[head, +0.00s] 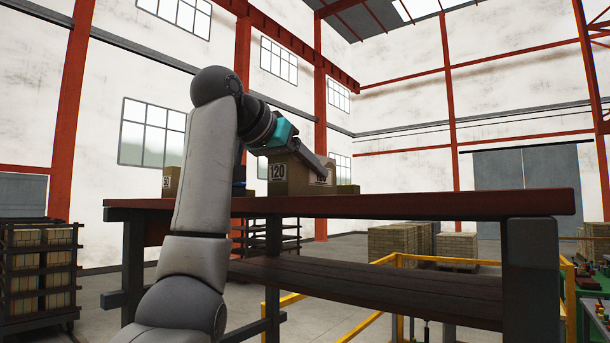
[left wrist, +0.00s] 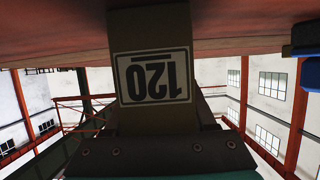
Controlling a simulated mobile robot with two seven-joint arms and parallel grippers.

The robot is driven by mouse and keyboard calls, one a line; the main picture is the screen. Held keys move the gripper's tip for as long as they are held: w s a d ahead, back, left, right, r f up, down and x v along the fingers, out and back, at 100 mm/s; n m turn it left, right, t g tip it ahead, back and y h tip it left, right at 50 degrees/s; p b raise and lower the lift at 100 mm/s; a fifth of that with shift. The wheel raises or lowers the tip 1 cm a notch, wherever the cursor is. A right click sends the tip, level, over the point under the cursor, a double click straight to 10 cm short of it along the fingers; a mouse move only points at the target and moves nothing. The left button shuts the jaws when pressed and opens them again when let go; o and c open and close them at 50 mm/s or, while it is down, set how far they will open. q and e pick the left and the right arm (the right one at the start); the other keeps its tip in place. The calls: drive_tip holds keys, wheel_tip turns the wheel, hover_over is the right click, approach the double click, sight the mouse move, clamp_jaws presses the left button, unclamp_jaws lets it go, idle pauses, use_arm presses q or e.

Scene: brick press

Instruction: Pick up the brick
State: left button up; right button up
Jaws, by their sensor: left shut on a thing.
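The tan brick (head: 297,182) with a white label reading 120 stands upright at the top of the dark red table (head: 420,203). My left gripper (head: 312,163) reaches over the table from the left and is shut on the brick. In the left wrist view the brick (left wrist: 152,117) fills the middle, its 120 label upside down, with the table surface (left wrist: 240,40) along the top. I cannot tell whether the brick touches the tabletop. My right gripper is in neither view.
Another labelled tan block (head: 171,183) stands on the table to the left. A blue object (left wrist: 304,62) is at the right in the left wrist view. A small greenish object (head: 347,189) is right of the brick. Yellow railing (head: 440,260) stands behind the table.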

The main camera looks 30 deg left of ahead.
use_arm(q)
drive_tip(key=shift+r, duration=0.15)
drive_tip(key=shift+r+p, duration=1.65)
drive_tip(key=shift+r, duration=3.3)
